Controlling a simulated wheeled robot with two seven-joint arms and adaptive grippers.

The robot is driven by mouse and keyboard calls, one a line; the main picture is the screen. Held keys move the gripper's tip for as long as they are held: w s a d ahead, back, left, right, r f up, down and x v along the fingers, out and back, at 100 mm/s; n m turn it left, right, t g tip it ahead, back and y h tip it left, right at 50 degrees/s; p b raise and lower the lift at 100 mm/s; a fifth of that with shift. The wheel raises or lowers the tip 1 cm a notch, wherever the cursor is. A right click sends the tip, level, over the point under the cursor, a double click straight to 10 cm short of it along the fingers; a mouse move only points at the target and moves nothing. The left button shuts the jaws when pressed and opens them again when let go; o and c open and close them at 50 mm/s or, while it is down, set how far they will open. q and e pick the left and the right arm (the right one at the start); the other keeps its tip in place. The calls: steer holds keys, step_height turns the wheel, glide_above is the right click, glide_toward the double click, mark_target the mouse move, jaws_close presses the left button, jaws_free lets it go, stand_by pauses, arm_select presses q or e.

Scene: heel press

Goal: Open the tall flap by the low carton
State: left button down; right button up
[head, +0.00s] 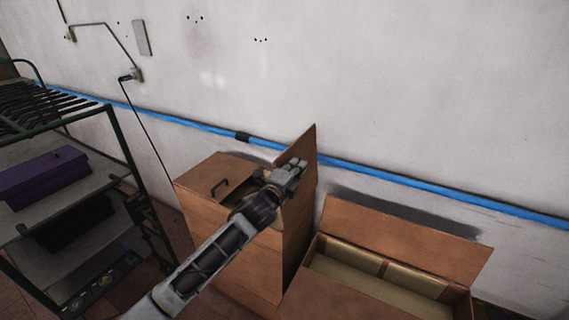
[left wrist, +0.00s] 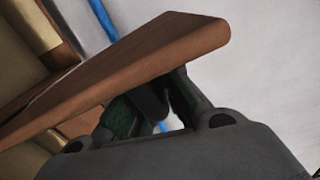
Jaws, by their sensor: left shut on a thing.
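The tall brown carton (head: 228,262) stands in the middle of the head view, left of the low carton (head: 345,294). The tall flap (head: 309,158) stands up at the tall carton's right side, by the low carton. It also fills the upper part of the left wrist view as a brown panel (left wrist: 130,70). My left gripper (head: 296,170) is shut on this flap near its upper part. Its dark fingers (left wrist: 155,108) show against the panel edge, partly hidden by it. My forearm hides part of the tall carton's top. My right gripper is not in view.
The low carton's back flap (head: 400,240) is raised. A rack (head: 75,215) with a purple box (head: 45,177) stands left. A blue pipe (head: 400,183) runs along the wall behind.

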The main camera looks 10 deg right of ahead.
arm_select(q)
steer(key=shift+s+d+f+m, duration=0.1)
steer(key=shift+s+d+m, duration=0.3)
steer(key=shift+d, duration=0.25)
steer(key=shift+s+d+f+m, duration=0.1)
steer(key=shift+s+d+m, duration=0.2)
steer(key=shift+s+d, duration=0.25)
steer(key=shift+w+d, duration=0.1)
steer(key=c, duration=1.6)
jaws_free()
steer(key=shift+c, duration=0.2)
steer(key=shift+f, duration=0.1)
steer(key=shift+o, duration=0.2)
steer(key=shift+o, duration=0.6)
steer(key=shift+s+f, duration=0.15)
steer(key=shift+s, duration=0.05)
steer(key=v, duration=1.1)
steer(key=shift+s+a+r, duration=0.15)
steer(key=shift+a+r, duration=0.1)
